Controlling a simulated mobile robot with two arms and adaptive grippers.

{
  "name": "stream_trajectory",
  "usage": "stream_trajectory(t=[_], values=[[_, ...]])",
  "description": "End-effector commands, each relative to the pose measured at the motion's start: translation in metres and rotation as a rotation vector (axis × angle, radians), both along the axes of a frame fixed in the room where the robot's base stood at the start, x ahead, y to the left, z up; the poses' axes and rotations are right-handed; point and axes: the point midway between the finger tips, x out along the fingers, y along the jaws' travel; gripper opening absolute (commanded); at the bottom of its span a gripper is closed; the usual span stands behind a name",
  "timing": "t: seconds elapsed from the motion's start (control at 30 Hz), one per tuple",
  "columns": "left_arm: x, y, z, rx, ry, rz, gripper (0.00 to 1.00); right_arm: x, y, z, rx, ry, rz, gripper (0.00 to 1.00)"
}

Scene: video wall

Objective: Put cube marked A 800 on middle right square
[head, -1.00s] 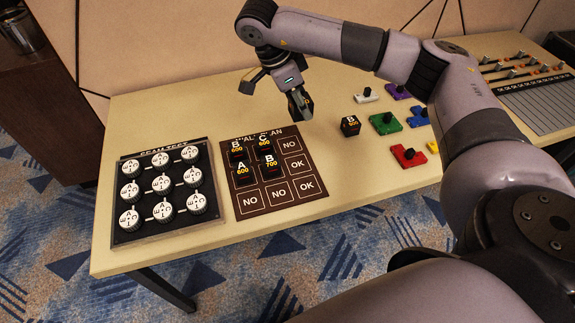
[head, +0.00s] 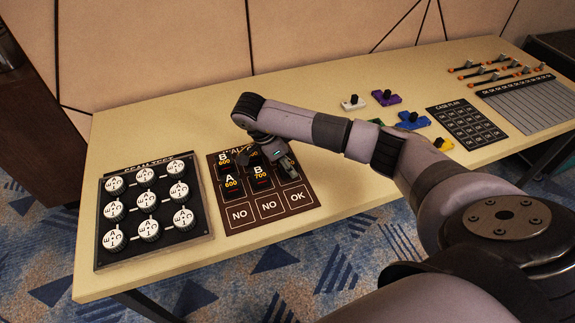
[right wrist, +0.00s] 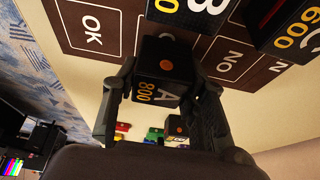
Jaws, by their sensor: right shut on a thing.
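My right gripper (right wrist: 163,100) is shut on the black cube marked A 800 (right wrist: 168,62), with yellow digits and an orange dot on its sides. In the head view my right gripper (head: 283,168) is over the right column of the brown wall plan board (head: 233,226). The cube covers the middle right square, between an OK square and a NO square in the right wrist view. I cannot tell whether it touches the board. Cubes A 600 (head: 231,184) and B 700 (head: 262,176) stand on the board, left of the gripper. My left gripper is not in view.
Cube C 600 (right wrist: 290,35) stands on the board near the gripper. Another black cube (right wrist: 180,128) is on the table beyond. A panel of white dials (head: 150,210) lies to the left. Coloured pieces, such as a purple one (head: 386,97), lie to the right.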

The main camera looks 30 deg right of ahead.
Motion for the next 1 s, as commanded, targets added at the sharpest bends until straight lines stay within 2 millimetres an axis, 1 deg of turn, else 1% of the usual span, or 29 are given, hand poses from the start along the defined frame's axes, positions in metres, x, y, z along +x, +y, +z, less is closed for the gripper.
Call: stream_trajectory(t=[0.03,0.1,0.27,0.47,0.5,0.77,1.0], values=[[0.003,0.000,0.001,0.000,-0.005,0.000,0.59,-0.001,0.000,-0.007,0.001,0.003,-0.001,0.10],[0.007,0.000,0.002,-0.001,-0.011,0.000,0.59,0.000,0.000,-0.013,0.000,0.000,0.000,0.10],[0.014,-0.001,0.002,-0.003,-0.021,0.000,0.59,0.000,0.000,-0.013,0.000,-0.001,-0.001,0.10],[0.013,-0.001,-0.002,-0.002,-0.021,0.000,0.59,0.000,0.000,-0.018,-0.001,-0.001,0.000,0.10],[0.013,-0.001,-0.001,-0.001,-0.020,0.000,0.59,0.000,0.000,-0.016,0.000,-0.001,0.000,0.42],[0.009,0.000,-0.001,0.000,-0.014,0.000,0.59,0.000,0.000,-0.016,-0.001,0.000,-0.001,0.59],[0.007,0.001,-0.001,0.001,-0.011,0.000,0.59,0.000,0.000,-0.016,0.000,0.000,-0.001,0.59]])
